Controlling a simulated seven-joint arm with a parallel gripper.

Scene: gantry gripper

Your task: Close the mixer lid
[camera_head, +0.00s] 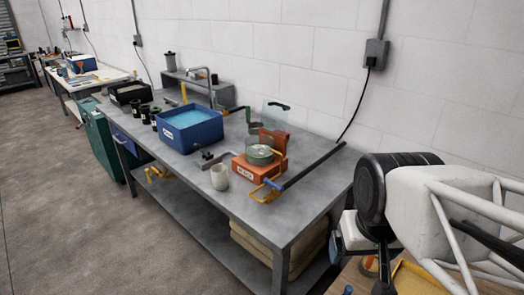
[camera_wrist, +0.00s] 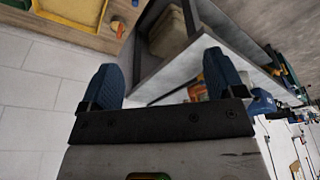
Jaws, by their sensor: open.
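The mixer (camera_head: 258,170) is a small orange machine with a label on its front and a round green-grey bowl (camera_head: 260,154) on top. It stands on the grey workbench near its front right part. A clear panel with a dark handle (camera_head: 277,106), which looks like the raised lid, stands upright behind the bowl above an orange bracket (camera_head: 274,141). In the wrist view my gripper (camera_wrist: 162,66) has its two blue fingers spread wide with nothing between them. An orange patch beside the right finger may be the mixer, mostly hidden. The head view does not show the fingertips clearly.
A long dark bar with a yellow frame (camera_head: 268,191) juts out beside the mixer's right side. A blue bin (camera_head: 187,128) and dark cups are farther left. The workbench (camera_head: 290,220) is bare at its right front.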

